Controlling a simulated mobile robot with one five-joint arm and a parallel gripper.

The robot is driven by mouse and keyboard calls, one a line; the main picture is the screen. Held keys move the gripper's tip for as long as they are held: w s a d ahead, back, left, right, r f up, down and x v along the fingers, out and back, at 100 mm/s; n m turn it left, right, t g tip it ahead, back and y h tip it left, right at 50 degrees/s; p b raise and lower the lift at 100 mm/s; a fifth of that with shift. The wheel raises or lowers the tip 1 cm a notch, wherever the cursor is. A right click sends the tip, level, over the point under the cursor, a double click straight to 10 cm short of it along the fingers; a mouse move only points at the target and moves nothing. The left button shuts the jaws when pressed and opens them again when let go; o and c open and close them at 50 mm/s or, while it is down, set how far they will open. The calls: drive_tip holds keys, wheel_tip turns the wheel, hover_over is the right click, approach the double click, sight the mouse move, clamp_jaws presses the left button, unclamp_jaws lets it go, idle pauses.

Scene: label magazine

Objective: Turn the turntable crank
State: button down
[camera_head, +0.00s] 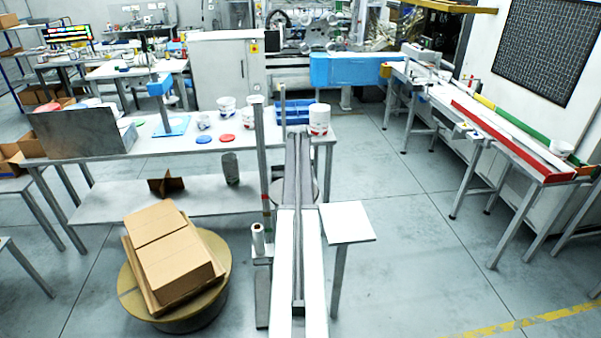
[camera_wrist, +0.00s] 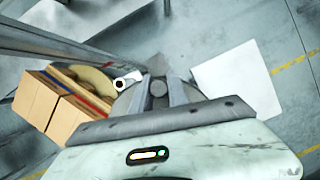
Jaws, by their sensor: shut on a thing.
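The turntable (camera_head: 222,285) is a round yellowish disc at the lower left of the head view. It carries tilted brown cartons (camera_head: 172,255); the cartons also show at the left of the wrist view (camera_wrist: 60,108). In the wrist view my gripper (camera_wrist: 160,88) has its two grey fingers closed around a small round grey knob (camera_wrist: 158,89), which looks like the crank's handle. A grey disc-like part (camera_wrist: 122,104) shows partly behind the fingers. The rest of the crank is hidden. In the head view my own arm hides the gripper.
A post with a white roll (camera_head: 258,240) stands between the turntable and my arm. A small white table (camera_head: 347,222) stands close on the right. A workbench (camera_head: 255,150) with tubs and a blue crate (camera_head: 293,111) lies ahead.

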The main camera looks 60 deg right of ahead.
drive_tip(key=shift+w+a, duration=0.15)
drive_tip(key=shift+w, duration=0.1)
drive_tip(key=c, duration=1.3)
unclamp_jaws()
drive_tip(key=shift+a, duration=0.1)
drive_tip(key=shift+r+p, duration=0.45)
drive_tip(key=p+v, duration=0.6)
drive_tip(key=v, duration=0.1)
